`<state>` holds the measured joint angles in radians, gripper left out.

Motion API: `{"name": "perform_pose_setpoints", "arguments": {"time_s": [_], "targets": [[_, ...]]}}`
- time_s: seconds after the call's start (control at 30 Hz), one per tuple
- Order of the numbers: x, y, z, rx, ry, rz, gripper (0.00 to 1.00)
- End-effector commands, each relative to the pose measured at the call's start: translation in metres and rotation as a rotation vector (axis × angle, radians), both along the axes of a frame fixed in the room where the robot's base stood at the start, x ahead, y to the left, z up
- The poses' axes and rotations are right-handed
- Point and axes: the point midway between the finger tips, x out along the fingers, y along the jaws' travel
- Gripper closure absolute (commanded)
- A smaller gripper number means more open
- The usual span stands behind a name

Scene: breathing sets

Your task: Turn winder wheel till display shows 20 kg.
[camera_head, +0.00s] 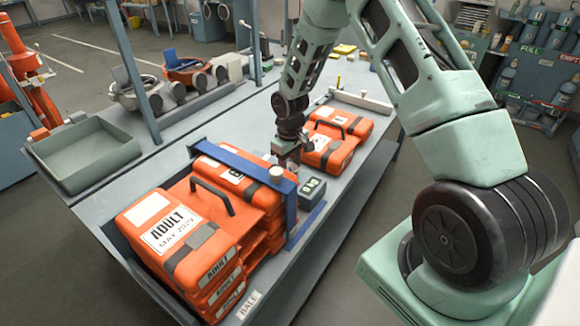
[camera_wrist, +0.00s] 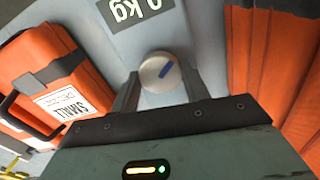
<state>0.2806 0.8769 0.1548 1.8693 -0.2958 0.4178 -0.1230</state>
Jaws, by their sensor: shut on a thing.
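The winder wheel (camera_wrist: 158,72) is a round silver knob with a blue mark, seen in the wrist view on a grey surface. My gripper (camera_wrist: 160,86) is shut on it, one finger at each side. The display (camera_wrist: 137,6) shows upside down at the top of the wrist view and reads "0 kg"; the frame edge cuts it. In the head view my gripper (camera_head: 289,163) is low behind the blue frame, beside the dark display box (camera_head: 312,188), whose digits are too small to read surely. The wheel is hidden there by my gripper.
A stack of orange ADULT cases (camera_head: 190,240) stands left of the blue frame (camera_head: 235,160), which carries a cream knob (camera_head: 277,174). Smaller orange cases (camera_head: 338,125) lie behind my gripper; a SMALL case (camera_wrist: 45,85) is close in the wrist view. A grey tray (camera_head: 85,155) is at left.

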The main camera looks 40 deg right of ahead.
Motion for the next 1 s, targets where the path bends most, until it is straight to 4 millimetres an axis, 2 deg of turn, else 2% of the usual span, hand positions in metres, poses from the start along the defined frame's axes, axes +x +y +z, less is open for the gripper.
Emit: {"name": "perform_pose_setpoints", "arguments": {"time_s": [0.6, 0.63, 0.7, 1.0], "targets": [[0.0008, 0.0000, 0.0010, -0.001, -0.002, -0.040, 0.77], [0.0008, 0.0000, 0.0010, -0.001, -0.002, -0.040, 0.49], [0.0007, 0.0000, 0.0010, -0.001, -0.002, -0.040, 0.33], [0.0004, -0.0001, 0.0014, -0.001, -0.001, -0.040, 0.33]]}}
